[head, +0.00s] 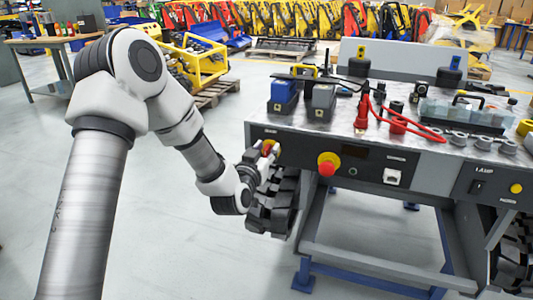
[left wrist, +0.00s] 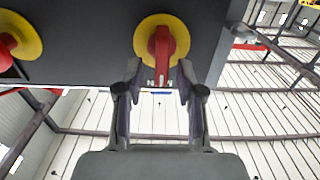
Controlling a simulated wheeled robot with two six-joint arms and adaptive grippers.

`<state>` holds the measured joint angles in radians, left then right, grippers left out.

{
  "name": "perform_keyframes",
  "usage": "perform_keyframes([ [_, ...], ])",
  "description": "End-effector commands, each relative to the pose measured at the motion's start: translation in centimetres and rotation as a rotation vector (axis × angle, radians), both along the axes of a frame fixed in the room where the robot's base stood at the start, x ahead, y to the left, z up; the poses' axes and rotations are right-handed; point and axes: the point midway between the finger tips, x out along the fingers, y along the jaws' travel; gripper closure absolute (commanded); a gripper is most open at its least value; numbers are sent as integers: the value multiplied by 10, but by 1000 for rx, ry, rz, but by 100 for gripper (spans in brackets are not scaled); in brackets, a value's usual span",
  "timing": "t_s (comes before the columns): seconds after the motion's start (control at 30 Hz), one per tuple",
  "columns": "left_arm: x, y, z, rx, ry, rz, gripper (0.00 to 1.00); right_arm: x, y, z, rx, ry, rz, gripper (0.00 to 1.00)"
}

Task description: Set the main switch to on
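The main switch (head: 268,147) is a red handle on a round yellow plate at the left end of the carrier's grey front panel. In the left wrist view, its red handle (left wrist: 161,45) runs up and down the picture across the yellow disc. Some lettering by its lower end is partly hidden. My left gripper (head: 264,159) is at the switch. In the left wrist view, my left gripper's fingers (left wrist: 160,72) are open, one on each side of the handle's lower end, with a gap on both sides. My right gripper is not in view.
A red mushroom button (head: 328,163) on a yellow plate sits right of the switch. A panel marked LAMP (head: 486,186) is further right. Blue and grey battery-like blocks (head: 283,96), red cables and sockets stand on the carrier's top. A black track (head: 272,210) is below the left gripper.

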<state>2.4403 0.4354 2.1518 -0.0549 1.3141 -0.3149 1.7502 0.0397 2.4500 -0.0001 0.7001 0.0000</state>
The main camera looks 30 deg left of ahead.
Motion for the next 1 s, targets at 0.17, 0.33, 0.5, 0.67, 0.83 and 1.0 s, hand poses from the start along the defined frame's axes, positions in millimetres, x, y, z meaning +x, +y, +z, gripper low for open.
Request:
perform_keyframes([
  [0.17,4,1,0,-1,0,0,62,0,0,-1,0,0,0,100],
  [0.33,4,1,0,-1,0,0,91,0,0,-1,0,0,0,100],
  [0.5,4,1,0,-1,1,0,100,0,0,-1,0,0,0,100],
  [0.67,4,1,0,3,2,0,100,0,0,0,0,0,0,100],
  [0.83,4,0,1,31,8,0,100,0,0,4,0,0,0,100],
  [1.0,4,-2,1,101,27,-1,100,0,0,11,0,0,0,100],
])
